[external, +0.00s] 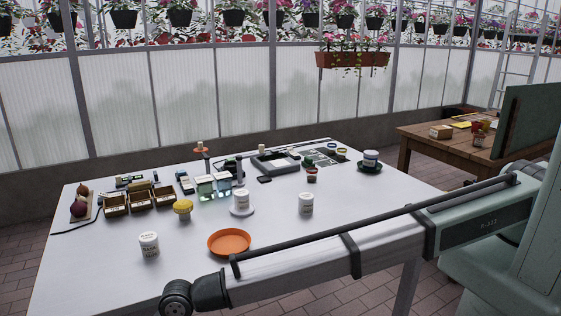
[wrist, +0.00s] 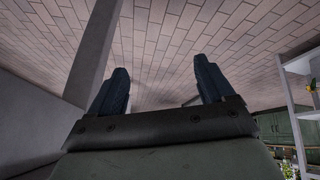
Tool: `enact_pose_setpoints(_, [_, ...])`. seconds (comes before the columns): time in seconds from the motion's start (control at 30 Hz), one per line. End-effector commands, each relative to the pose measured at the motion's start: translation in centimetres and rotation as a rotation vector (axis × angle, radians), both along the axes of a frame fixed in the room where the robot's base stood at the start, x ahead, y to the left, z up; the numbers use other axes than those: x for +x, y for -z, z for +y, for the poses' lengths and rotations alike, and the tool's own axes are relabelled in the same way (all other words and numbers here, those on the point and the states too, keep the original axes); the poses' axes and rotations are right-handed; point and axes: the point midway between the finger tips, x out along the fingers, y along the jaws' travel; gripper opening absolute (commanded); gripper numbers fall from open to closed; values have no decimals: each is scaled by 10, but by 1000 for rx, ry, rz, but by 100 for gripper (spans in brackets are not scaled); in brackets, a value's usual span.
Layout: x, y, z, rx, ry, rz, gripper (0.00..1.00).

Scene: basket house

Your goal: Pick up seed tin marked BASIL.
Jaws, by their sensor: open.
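Several white tins with small labels stand upright on the white table, and I cannot read which is marked BASIL. One tin (external: 149,245) is at the front left. Another tin (external: 306,204) stands on bare table right of the middle.
An orange dish (external: 229,243) lies near the table's front. A yellow-topped jar (external: 182,209), small wooden boxes (external: 140,198) and glass blocks (external: 214,186) crowd the left and middle. My arm crosses the front right. The front left of the white table (external: 90,275) is clear.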

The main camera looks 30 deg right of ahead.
Motion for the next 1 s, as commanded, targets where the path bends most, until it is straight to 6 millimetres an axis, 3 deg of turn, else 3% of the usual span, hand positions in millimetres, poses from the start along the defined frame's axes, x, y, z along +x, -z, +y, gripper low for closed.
enact_pose_setpoints(0.03, [0, -26, 18, 11, -60, -61, 82])
enact_pose_setpoints(0.2, [10, -101, 52, 10, -235, -253, 82])
enact_pose_setpoints(0.37, [36, -167, 68, -38, -334, -378, 82])
enact_pose_setpoints(0.43, [56, -195, 68, -79, -349, -403, 82])
enact_pose_setpoints(0.57, [117, -241, 45, -204, -299, -366, 82])
enact_pose_setpoints(0.73, [190, -275, -10, -374, -147, -218, 82])
enact_pose_setpoints(0.9, [231, -296, -52, -487, -34, -104, 82])
enact_pose_setpoints(1.0, [241, -303, -65, -520, -1, -72, 82])
